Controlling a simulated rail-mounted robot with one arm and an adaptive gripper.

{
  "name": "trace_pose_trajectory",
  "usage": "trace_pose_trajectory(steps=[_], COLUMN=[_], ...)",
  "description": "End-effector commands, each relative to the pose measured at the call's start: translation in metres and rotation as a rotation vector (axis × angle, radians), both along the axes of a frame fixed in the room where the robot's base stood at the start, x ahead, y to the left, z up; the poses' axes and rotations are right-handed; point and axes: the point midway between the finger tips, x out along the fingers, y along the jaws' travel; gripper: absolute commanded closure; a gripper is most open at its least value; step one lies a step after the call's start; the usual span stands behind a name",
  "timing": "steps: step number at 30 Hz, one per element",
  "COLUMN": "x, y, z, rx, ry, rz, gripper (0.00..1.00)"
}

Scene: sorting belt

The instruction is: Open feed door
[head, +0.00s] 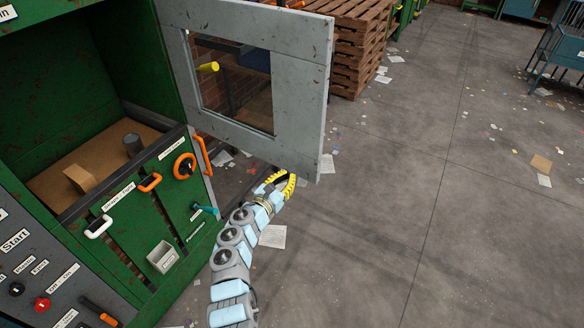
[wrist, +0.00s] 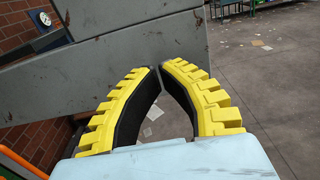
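The feed door (head: 314,95) is a grey, scuffed frame with a window. In the head view it stands swung out wide from the green machine, leaving the opening beside it uncovered. My gripper (head: 284,174), with yellow-ridged fingers, is at the door's lower outer corner. In the wrist view the door (wrist: 130,75) lies just beyond the fingers; I cannot tell if they touch it. My gripper's fingertips (wrist: 161,66) come together with nothing seen between them.
The green machine (head: 133,60) has a brown tray floor (head: 60,178) holding a dark cylinder (head: 132,144) and a cardboard-coloured piece (head: 80,179). Orange and white handles and an orange wheel (head: 185,166) are on its front. Stacked pallets (head: 355,45) stand behind the door. The floor at right is open, with scattered paper.

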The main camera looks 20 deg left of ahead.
Motion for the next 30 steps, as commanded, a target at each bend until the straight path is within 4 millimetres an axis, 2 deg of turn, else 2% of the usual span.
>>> trace_pose_trajectory(steps=[18, 30], x=[-0.065, -0.076], y=[0.017, 0.019], z=[0.0, 0.001], rx=[0.001, 0.002], ry=[0.0, -0.001], rz=[0.003, 0.0], gripper=[1.0, 1.0])
